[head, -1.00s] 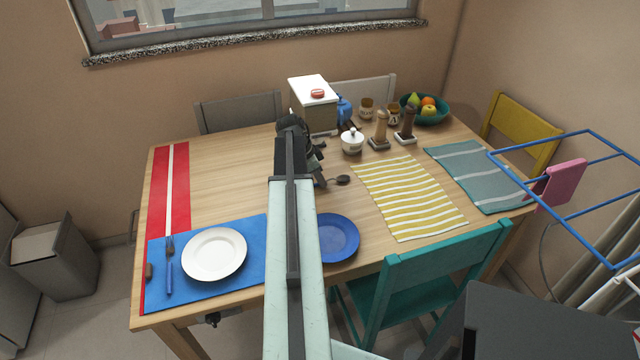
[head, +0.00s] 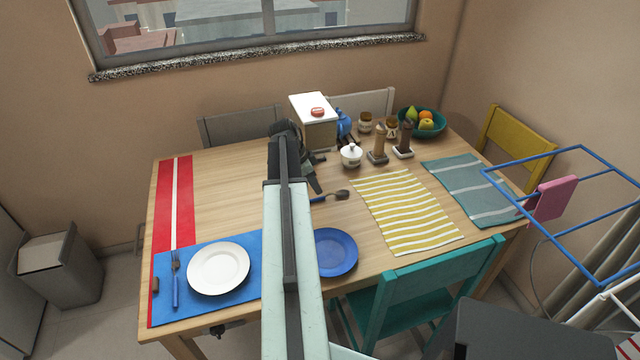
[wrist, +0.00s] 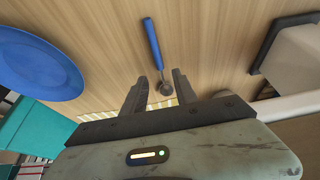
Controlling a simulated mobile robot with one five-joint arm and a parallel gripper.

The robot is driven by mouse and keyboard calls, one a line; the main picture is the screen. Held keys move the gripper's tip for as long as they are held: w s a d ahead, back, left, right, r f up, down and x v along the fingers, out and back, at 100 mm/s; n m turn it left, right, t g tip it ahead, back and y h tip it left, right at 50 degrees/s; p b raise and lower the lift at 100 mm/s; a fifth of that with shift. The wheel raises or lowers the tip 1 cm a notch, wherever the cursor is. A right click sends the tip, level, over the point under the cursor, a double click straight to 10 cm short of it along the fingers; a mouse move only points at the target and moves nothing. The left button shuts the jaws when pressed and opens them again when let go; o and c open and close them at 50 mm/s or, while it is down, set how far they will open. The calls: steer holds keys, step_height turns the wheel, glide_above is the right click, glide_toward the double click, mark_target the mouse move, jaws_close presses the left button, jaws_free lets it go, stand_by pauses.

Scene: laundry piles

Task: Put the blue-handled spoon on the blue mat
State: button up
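The blue-handled spoon lies on the bare wood table; its dark bowl (head: 342,194) and part of its blue handle show past my arm. In the wrist view its blue handle (wrist: 153,45) points away from my gripper and its bowl lies between the fingers in the picture. My gripper (head: 316,187) is open and empty over the spoon; both fingers show apart in the wrist view (wrist: 158,76). Its height above the table is hard to tell. The blue mat (head: 205,309) lies at the table's front left, with a white plate (head: 218,267) and a blue-handled fork (head: 175,285) on it.
A blue plate (head: 335,252) lies between the blue mat and a yellow striped mat (head: 405,210). A white lidded pot (head: 351,156), mills and a box (head: 315,120) stand behind the spoon. A teal chair (head: 430,290) is at the front. Bare wood lies left of my arm.

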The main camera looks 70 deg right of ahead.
steer(key=p+v, duration=0.4)
steer(key=v, duration=0.2)
steer(key=shift+r, duration=0.2)
steer(key=shift+a, duration=0.1)
